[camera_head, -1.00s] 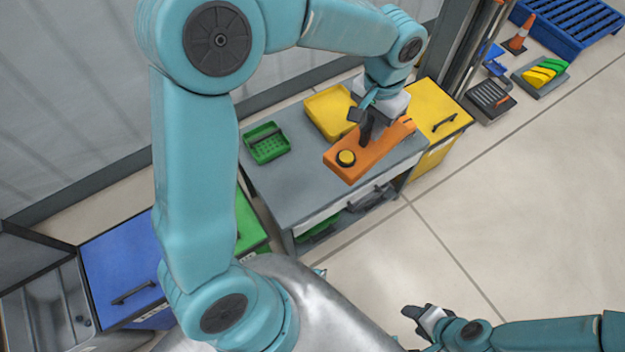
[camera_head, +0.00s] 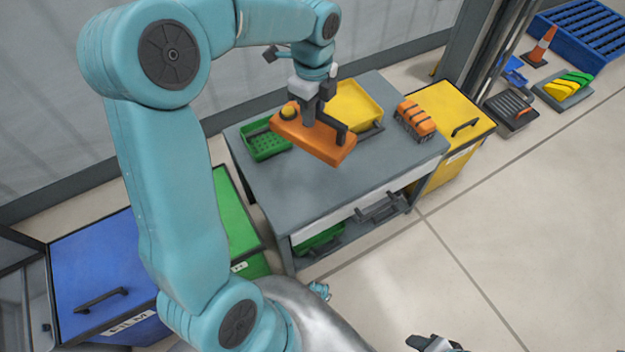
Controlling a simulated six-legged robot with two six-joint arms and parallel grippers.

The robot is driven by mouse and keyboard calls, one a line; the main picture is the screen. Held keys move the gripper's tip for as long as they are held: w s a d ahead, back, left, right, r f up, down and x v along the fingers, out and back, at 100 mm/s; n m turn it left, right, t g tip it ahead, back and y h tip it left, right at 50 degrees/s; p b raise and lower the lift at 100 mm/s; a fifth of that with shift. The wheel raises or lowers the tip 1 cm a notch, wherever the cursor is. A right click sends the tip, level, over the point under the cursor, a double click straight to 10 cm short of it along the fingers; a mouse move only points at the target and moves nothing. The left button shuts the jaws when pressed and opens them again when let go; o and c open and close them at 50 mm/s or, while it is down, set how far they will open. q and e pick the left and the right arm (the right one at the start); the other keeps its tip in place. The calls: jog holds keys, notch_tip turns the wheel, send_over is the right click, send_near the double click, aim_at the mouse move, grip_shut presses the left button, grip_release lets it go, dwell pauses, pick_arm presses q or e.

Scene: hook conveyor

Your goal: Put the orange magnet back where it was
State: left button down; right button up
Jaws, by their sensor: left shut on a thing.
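The orange magnet (camera_head: 330,147) is a long orange block with a round yellow knob at one end and a dark handle on top. My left gripper (camera_head: 309,112) is shut on its handle from above. The magnet appears raised over the grey workbench (camera_head: 315,190), in front of the green and yellow trays; its exact height is hard to tell. My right gripper (camera_head: 435,343) shows only in part at the bottom edge, far from the magnet, and its jaw opening is unclear.
A green tray (camera_head: 268,149) and a yellow tray (camera_head: 366,98) lie at the back of the bench. An orange item with dark bands (camera_head: 417,118) lies at its right end. A yellow cabinet (camera_head: 462,96) adjoins on the right. The bench's front is clear.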

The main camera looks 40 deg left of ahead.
pick_arm(q)
notch_tip(320, 180, down, 20)
jog(key=b, duration=0.5)
jog(key=shift+w+a+b, duration=0.1)
jog(key=shift+b, duration=0.2)
jog(key=c, duration=1.4)
grip_release()
jog(key=shift+f, duration=0.2)
jog(key=o, duration=0.4)
